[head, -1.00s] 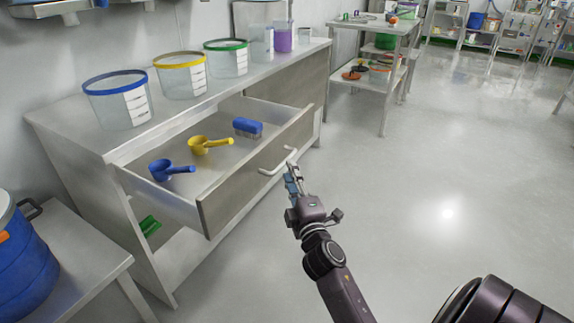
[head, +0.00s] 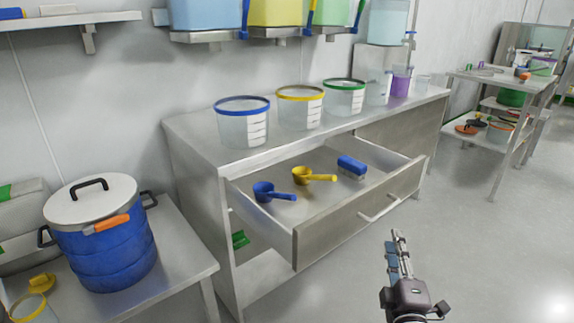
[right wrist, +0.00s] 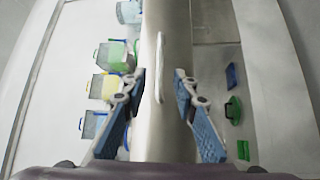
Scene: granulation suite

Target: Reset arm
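My right gripper (head: 398,240) is in front of the open drawer (head: 345,225), just below and right of its handle (head: 380,207) in the head view, with a small gap to it. In the right wrist view, the two blue-padded fingers (right wrist: 158,85) are spread apart with nothing between the pads. The drawer handle (right wrist: 160,68) shows beyond and between the fingertips there. The drawer holds a blue scoop (head: 268,192), a yellow scoop (head: 312,175) and a blue brush (head: 352,166). My left gripper is not in view.
Tubs with blue (head: 243,125), yellow (head: 300,110) and green (head: 344,99) rims stand on the steel counter (head: 190,127). A blue drum (head: 105,250) stands on a table at left. The floor (head: 470,220) at right is clear.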

